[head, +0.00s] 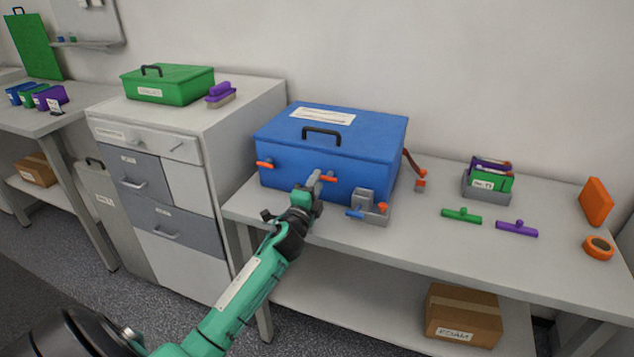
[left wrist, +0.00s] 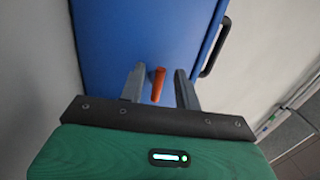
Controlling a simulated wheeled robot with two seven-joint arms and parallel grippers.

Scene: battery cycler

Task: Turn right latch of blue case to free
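The blue case (head: 330,140) stands shut on the light table, with a black handle on its lid. Its right latch (head: 329,179) is orange and lies roughly level on the front face; its left latch (head: 265,165) is also orange. My left gripper (head: 314,183) is at the front face by the right latch and hides part of it. In the left wrist view, the right latch (left wrist: 158,85) stands between the two fingers of my left gripper (left wrist: 160,77), with a gap on each side. The gripper is open. My right gripper is not in view.
A grey fixture (head: 368,204) with blue and orange parts stands just right of my left gripper, in front of the case.

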